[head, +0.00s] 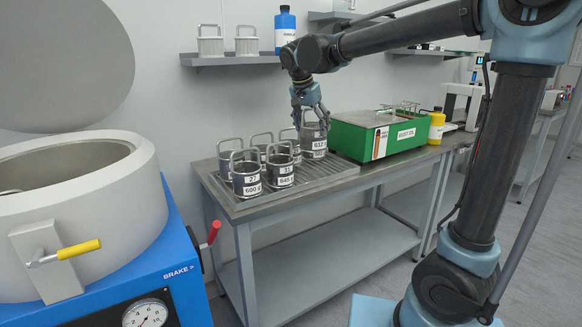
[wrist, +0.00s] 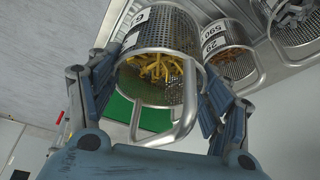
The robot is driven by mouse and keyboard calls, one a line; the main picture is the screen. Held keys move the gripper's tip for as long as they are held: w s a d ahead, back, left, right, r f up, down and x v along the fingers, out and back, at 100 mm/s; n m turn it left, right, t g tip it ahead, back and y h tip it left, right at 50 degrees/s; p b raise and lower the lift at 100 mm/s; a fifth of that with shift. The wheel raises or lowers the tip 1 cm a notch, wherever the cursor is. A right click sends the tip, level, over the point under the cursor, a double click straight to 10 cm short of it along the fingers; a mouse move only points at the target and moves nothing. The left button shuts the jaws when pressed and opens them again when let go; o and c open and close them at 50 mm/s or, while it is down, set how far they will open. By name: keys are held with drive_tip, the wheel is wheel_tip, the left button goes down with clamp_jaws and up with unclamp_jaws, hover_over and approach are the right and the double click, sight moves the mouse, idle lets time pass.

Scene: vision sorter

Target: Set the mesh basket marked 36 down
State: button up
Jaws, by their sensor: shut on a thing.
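My gripper (head: 311,112) is shut on a mesh basket (head: 315,145) at the right end of the grey slatted tray (head: 330,173). Its label seems to read "617"; I cannot read a 36 on it. In the wrist view the fingers (wrist: 155,70) lie on both sides of this basket (wrist: 180,92), which has yellow pieces inside and a wire handle toward the camera. The basket looks about upright in the head view. I cannot tell whether its bottom touches the tray.
A green machine (head: 350,142) stands close on the right. A blue machine with an open round drum (head: 75,215) is at left. The tray's front right is bare.

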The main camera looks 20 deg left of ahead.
sight(308, 151)
drive_tip(key=f, duration=0.3)
drive_tip(key=a+f, duration=0.1)
drive_tip(key=f, duration=0.1)
drive_tip(key=shift+s+f, duration=0.2)
drive_tip(key=shift+f, duration=2.1)
drive_tip(key=o, duration=1.6)
drive_tip(key=shift+f, duration=0.1)
